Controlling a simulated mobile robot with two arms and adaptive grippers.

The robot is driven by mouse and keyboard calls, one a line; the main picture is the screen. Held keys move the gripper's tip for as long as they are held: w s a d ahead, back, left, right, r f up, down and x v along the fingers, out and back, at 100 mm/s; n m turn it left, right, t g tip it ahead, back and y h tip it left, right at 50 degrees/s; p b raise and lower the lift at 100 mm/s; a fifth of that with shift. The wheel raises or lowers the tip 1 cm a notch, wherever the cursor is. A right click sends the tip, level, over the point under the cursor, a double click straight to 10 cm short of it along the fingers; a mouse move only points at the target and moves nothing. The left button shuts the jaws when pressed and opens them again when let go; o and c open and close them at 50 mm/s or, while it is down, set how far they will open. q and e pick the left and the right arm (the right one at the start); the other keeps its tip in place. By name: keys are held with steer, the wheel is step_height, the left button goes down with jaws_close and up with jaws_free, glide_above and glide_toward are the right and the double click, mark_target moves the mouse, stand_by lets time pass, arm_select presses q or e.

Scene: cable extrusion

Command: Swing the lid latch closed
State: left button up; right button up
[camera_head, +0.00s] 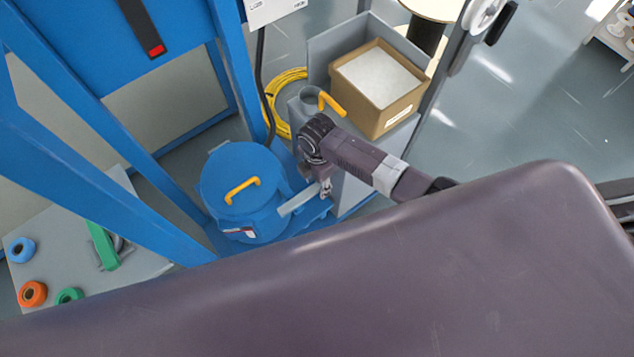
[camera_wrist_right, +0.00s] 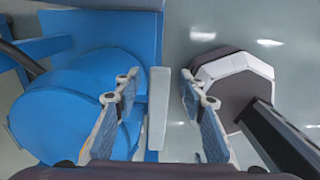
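The lid latch (camera_head: 299,200) is a light grey bar that sticks out from the side of the blue drum (camera_head: 238,225), toward the lower right of its lid. The round blue lid (camera_head: 225,175) lies on the drum and has a yellow handle (camera_head: 242,188). My right gripper (camera_head: 325,188) is at the latch's outer end. In the right wrist view the latch (camera_wrist_right: 158,125) stands upright between the spread fingers of my right gripper (camera_wrist_right: 158,88), with a gap to the right finger. Contact with the left finger cannot be told. My left gripper is not in view.
A cardboard box (camera_head: 392,115) in a grey bin and a grey container with a yellow handle (camera_head: 332,104) stand behind my right gripper. Blue frame posts (camera_head: 100,195) rise at the left. A grey board (camera_head: 150,258) holds tape rolls. Open floor lies at the right.

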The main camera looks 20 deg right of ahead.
steer(key=shift+c, duration=0.4)
jaws_close()
